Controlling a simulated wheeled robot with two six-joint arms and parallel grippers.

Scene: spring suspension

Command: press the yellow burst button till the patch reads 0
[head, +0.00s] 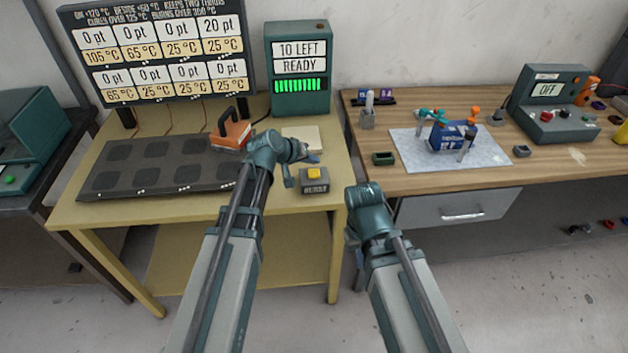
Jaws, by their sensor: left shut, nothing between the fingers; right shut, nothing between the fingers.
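The yellow burst button (314,174) sits on a small grey box labelled BURST (314,187) near the right front of the yellow table. My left gripper (308,158) is shut and empty, just behind and to the left of the button, apart from it as far as I can see. My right arm ends at a teal wrist (370,208) in front of the gap between the tables; its fingers are hidden. The teal counter box (299,70) reads "10 LEFT" and "READY" above a green bar row. On the score board (160,45), the top right patch reads 20 pt; the others read 0 pt.
A dark mat with several square pads (150,165) covers the left of the yellow table (270,205). A cream pad (303,137) lies behind my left gripper. The wooden bench (560,170) at right holds a blue part and a control box.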

